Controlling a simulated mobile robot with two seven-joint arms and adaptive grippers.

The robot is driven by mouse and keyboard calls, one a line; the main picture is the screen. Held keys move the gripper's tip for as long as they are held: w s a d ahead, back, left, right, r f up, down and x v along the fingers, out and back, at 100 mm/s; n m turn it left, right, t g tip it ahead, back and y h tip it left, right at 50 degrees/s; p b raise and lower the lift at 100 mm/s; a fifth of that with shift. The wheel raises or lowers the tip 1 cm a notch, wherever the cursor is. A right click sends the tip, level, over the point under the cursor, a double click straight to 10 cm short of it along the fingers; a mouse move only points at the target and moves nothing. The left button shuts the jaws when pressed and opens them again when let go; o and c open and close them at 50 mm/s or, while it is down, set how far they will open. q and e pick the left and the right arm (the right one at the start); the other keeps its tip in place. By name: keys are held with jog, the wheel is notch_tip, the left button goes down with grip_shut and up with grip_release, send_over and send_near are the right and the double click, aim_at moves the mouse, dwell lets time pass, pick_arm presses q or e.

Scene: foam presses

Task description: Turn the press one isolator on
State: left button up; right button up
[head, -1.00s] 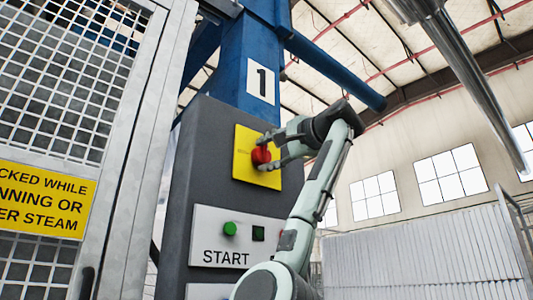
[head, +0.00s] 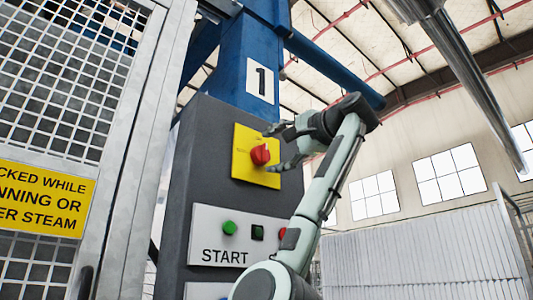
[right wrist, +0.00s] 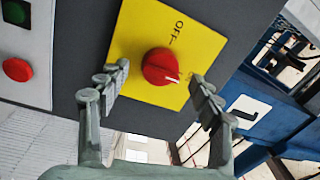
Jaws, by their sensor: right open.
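The press one isolator is a red rotary knob (head: 260,154) on a yellow plate (head: 242,168), on the dark grey column under the number 1 sign. In the right wrist view the knob (right wrist: 158,66) has a white pointer mark aimed right, away from the printed OFF and toward a label mostly hidden by a finger. My right gripper (head: 271,150) is open in front of the plate. In the right wrist view its fingertips (right wrist: 159,72) are on either side of the knob, apart from it. My left gripper is not in view.
Below the isolator is a START panel (head: 208,222) with a green button (head: 229,228), a black square and a red button (head: 282,233). A mesh guard gate (head: 70,90) with a yellow sign (head: 45,198) stands at left.

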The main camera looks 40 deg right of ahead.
jog(key=s, duration=0.9)
jog(key=shift+d+f, duration=0.35)
jog(key=shift+f, duration=0.1)
